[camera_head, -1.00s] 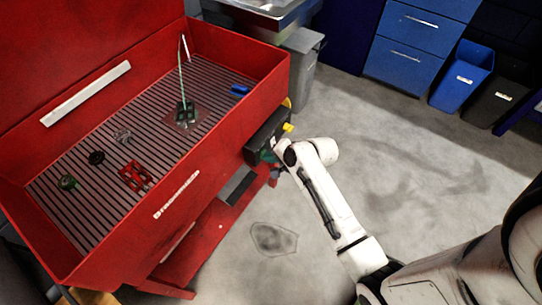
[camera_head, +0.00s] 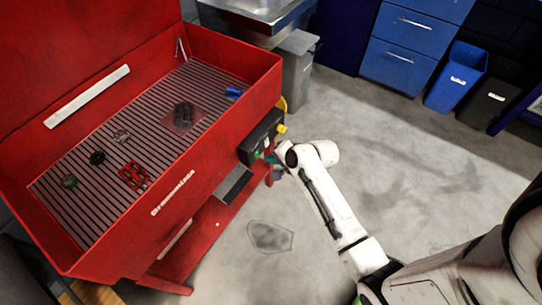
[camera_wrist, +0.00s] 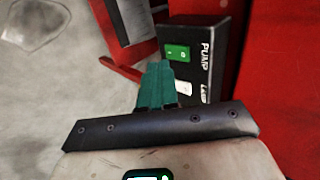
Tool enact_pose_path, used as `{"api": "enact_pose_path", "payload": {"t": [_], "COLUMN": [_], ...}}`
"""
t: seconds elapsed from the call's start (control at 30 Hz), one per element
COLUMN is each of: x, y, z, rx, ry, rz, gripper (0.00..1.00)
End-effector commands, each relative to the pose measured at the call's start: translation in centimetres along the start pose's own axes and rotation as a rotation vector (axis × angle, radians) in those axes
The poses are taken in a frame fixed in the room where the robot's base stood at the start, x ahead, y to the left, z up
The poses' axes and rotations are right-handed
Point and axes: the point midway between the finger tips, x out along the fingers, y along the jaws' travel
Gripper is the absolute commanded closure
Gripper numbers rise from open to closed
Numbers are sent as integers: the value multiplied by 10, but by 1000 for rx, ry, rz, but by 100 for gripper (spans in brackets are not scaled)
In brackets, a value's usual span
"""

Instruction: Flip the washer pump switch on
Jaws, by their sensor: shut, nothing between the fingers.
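The pump switch (camera_wrist: 178,53) is a green rocker beside the word PUMP on a black control box (camera_wrist: 205,40) in the wrist view. A white rocker (camera_wrist: 182,88) sits below it by a second, partly hidden label. My gripper (camera_wrist: 158,70) has teal fingers, shut and empty, with their tips just left of the two rockers. I cannot tell whether they touch. In the head view the box (camera_head: 262,136) is on the right end of the red washer (camera_head: 140,235), with my gripper (camera_head: 271,158) at its lower front.
A grey bin (camera_head: 298,65) stands behind. The floor to the right is clear.

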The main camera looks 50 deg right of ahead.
Motion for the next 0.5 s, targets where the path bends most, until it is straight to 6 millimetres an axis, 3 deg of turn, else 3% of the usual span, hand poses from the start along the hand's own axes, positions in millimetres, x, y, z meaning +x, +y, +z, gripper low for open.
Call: {"api": "enact_pose_path", "payload": {"t": [0.27,0.5], "x": [-30,-68], "y": [-2,-3], "z": [0,0], "rx": [-2,-1], "ry": [0,1], "rz": [-1,-1], "gripper": [100,100]}}
